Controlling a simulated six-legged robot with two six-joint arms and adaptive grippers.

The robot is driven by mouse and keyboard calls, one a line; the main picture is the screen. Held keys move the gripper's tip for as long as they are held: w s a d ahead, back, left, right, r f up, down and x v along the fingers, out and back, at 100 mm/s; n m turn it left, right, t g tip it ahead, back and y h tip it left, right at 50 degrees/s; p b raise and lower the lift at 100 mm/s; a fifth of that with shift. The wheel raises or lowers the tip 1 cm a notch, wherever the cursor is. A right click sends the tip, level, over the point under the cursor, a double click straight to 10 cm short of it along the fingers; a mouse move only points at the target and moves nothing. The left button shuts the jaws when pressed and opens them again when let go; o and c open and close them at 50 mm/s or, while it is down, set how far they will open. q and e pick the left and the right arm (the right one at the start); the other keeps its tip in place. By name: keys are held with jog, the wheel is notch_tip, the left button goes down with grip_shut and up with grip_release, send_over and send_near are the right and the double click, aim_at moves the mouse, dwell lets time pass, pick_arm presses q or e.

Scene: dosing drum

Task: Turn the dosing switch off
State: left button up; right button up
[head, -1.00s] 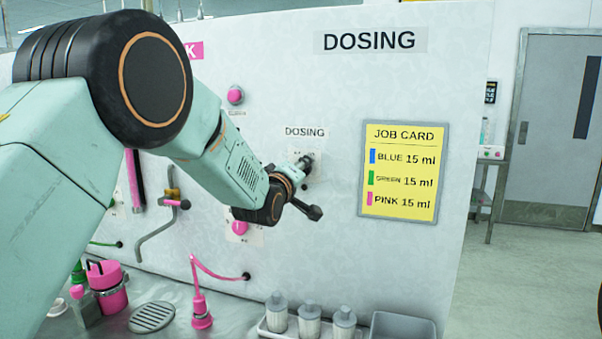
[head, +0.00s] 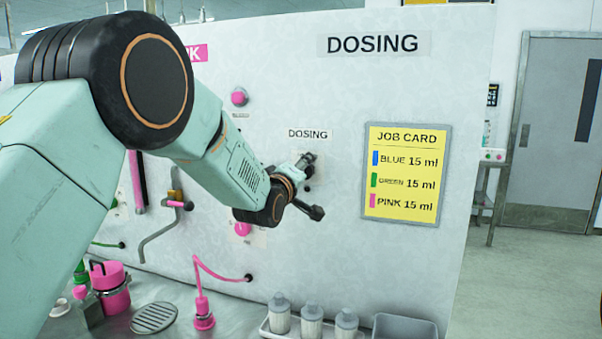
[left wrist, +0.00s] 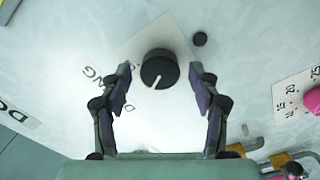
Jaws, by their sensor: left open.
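The dosing switch (left wrist: 159,70) is a round black knob with a white pointer line, on a white plate on the wall panel. In the left wrist view its line points down and slightly left. My left gripper (left wrist: 160,78) is open, with one finger on each side of the knob and a gap to each; whether the fingers reach around it in depth is hard to tell. In the head view my left gripper (head: 304,164) is at the panel below the small DOSING label (head: 307,134) and largely hides the switch. My right gripper is not in view.
A small black round part (left wrist: 200,39) sits beside the knob plate. A pink knob (head: 239,97) is higher up the panel. A yellow job card (head: 404,172) hangs to the right. Several bottles (head: 312,320) and a grey bin (head: 402,328) stand on the bench below.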

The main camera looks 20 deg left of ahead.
pick_arm(q)
jog(key=s, duration=1.1)
jog(key=shift+s, duration=0.4)
jog(key=shift+w+a+f, duration=0.1)
jog(key=shift+a, duration=0.1)
